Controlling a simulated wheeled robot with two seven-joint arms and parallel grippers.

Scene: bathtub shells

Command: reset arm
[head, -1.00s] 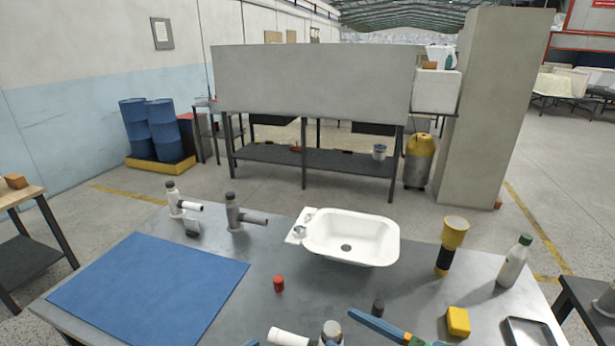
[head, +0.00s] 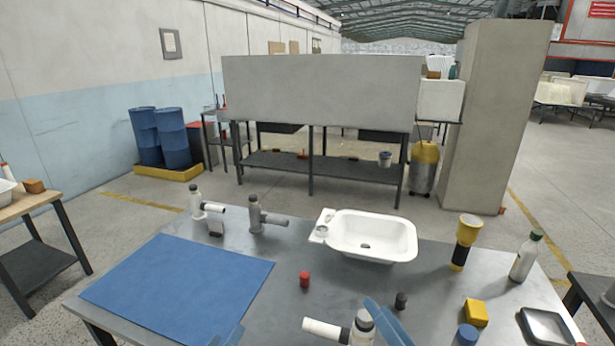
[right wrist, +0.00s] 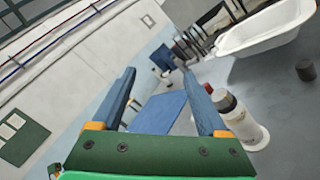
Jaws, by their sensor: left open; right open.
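My right gripper (right wrist: 158,72) is open with nothing between its two blue fingers in the right wrist view. In the head view a blue finger of my right gripper (head: 387,322) shows at the bottom edge, next to a grey-and-white pipe fitting (head: 326,327). Part of my left gripper (head: 230,338) shows as a blue tip at the bottom edge, over the front of the blue mat (head: 185,285); most of it is out of frame. The white basin (head: 372,233) stands on the metal table, apart from both grippers.
On the metal table stand a red cap (head: 304,279), a dark cap (head: 401,300), a yellow block (head: 476,312), a blue cap (head: 467,334), a yellow-black flashlight (head: 466,241), a bottle (head: 526,256), a dark tray (head: 523,321) and more fittings (head: 257,215) at the back.

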